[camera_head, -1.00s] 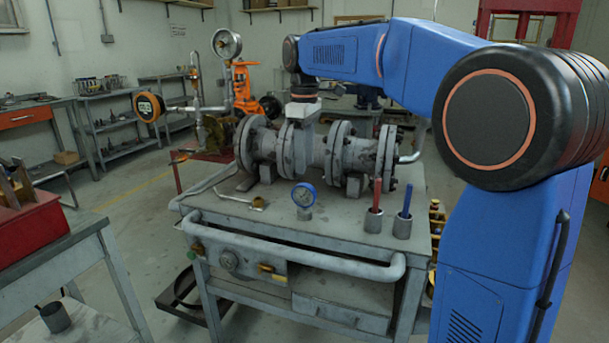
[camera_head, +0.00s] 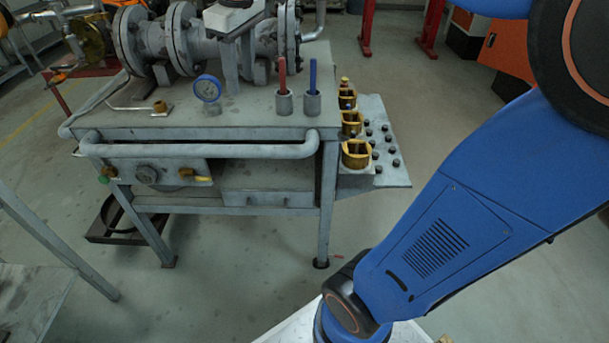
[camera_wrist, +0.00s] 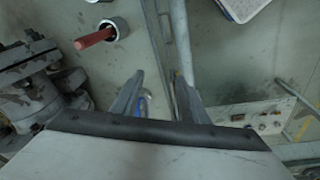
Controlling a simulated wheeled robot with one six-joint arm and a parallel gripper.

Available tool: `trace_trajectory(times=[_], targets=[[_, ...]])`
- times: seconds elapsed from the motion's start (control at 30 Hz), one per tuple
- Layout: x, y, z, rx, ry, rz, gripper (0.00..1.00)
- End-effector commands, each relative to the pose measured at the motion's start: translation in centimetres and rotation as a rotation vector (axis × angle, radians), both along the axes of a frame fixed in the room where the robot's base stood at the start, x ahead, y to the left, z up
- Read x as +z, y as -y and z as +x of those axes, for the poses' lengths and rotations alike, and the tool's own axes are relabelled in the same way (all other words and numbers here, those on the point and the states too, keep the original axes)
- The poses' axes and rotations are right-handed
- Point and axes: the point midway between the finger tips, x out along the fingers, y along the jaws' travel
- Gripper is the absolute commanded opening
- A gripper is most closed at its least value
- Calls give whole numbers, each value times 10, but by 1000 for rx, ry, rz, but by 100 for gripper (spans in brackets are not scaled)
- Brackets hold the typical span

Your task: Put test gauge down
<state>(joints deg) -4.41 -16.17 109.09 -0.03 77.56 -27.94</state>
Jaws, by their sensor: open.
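A blue-rimmed gauge (camera_head: 208,89) stands upright on a small base on the grey bench top, near its front edge. My gripper (camera_head: 231,90) points down just right of the gauge in the head view. It appears apart from the gauge, though the depth gap is hard to judge. In the wrist view my gripper (camera_wrist: 160,97) shows two spread fingers with no object clamped between them. A small blue-rimmed part of the gauge (camera_wrist: 146,104) shows beside the left finger there; the rest is hidden.
Red (camera_head: 282,75) and blue (camera_head: 313,75) markers stand in cups right of the gauge. A flanged valve body (camera_head: 180,42) lies behind. A bent pipe with a brass end (camera_head: 160,106) lies left. The bench rail (camera_head: 200,149) runs along the front. Brass sockets (camera_head: 355,153) sit on a side shelf.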

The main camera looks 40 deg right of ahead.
Motion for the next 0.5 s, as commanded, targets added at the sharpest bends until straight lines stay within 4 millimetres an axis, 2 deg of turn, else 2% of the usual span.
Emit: trace_trajectory(times=[0.03,0.1,0.27,0.5], targets=[[-8,4,-18,-38,18,7,40],[-22,8,-39,-91,41,17,40],[-55,17,-84,-216,95,46,40],[-116,26,-148,-395,173,97,40]])
